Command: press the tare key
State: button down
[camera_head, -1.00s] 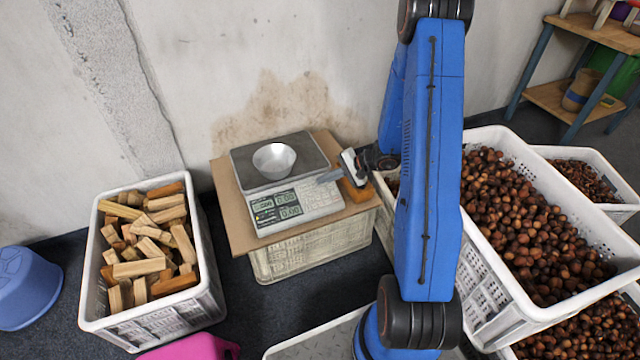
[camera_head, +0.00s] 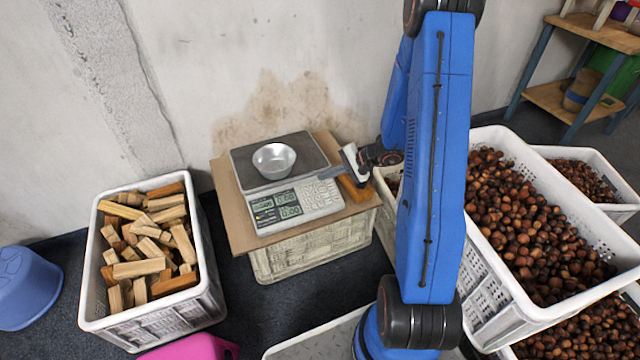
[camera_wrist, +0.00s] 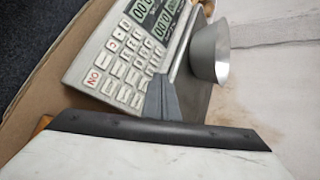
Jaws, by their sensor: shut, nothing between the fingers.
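The scale (camera_head: 290,205) stands on a brown board over a crate, with a small metal bowl (camera_head: 274,160) on its dark pan. Its front panel has lit displays and a keypad, and the keys also show in the wrist view (camera_wrist: 122,70). My gripper (camera_head: 328,174) is shut and empty, with its grey fingertips over the right part of the scale's keypad. In the wrist view the shut fingers (camera_wrist: 163,98) point at the keypad's edge. I cannot tell whether they touch a key, and the tare key's label is not readable.
An orange-brown block (camera_head: 356,188) lies at the board's right edge, below my gripper. A crate of wood pieces (camera_head: 92,308) stands to the left. Large crates of chestnuts (camera_head: 480,300) stand to the right. The wall is close behind the scale.

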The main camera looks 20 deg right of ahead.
jog(key=shift+s+r, duration=0.3)
jog(key=shift+r, duration=0.55)
jog(key=shift+s+r, duration=0.25)
jog(key=shift+r, duration=0.6)
dwell(0.5)
